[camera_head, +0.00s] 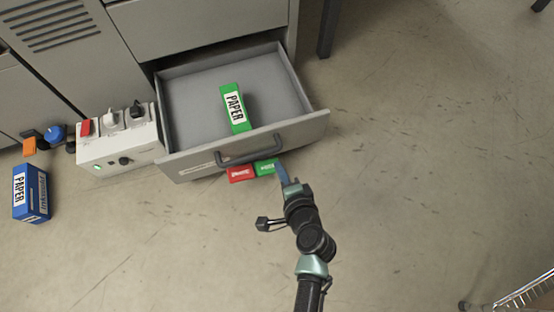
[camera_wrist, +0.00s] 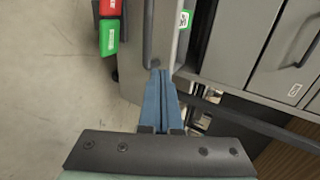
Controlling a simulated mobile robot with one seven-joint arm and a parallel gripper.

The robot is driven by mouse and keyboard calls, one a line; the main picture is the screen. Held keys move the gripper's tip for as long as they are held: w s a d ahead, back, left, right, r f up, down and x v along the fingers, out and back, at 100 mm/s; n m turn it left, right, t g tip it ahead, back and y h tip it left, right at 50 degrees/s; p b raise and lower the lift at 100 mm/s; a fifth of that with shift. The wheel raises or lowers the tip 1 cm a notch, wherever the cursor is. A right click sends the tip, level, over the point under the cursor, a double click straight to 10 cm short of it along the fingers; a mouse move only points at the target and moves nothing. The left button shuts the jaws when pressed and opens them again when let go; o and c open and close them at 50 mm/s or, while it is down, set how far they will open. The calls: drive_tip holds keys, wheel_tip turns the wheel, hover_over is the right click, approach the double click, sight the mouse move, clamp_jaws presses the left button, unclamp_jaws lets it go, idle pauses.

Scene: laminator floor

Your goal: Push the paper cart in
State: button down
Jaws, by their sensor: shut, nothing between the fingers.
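An open grey drawer (camera_head: 188,166) with a dark bar handle (camera_head: 249,152) sticks out from a grey cabinet; it is the only pulled-out unit in view. A green and white box marked PAPER (camera_head: 234,108) stands inside it. My gripper (camera_head: 282,170) has its blue fingers together and empty at the drawer's front, just right of the handle. In the wrist view the fingertips (camera_wrist: 160,73) are at the front panel (camera_wrist: 131,55), near one end of the handle (camera_wrist: 148,35). I cannot tell whether they touch it.
Red (camera_head: 240,174) and green (camera_head: 265,167) buttons or boxes sit below the drawer front. A white power box (camera_head: 118,143) with plugs stands against the drawer's left side. A blue PAPER box (camera_head: 31,193) lies further left. Floor to the right is clear; a wire rack (camera_head: 525,295) is at lower right.

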drive_tip(key=b, duration=0.4)
approach(264, 133)
wheel_tip(264, 133, down, 3)
drive_tip(key=w, duration=0.1)
drive_tip(key=w+a+b, duration=0.1)
drive_tip(key=w, duration=0.2)
drive_tip(key=shift+a+f, duration=0.3)
drive_tip(key=shift+w+a+r+b, duration=0.15)
drive_tip(key=shift+w+b, duration=0.2)
drive_tip(key=shift+w, duration=0.2)
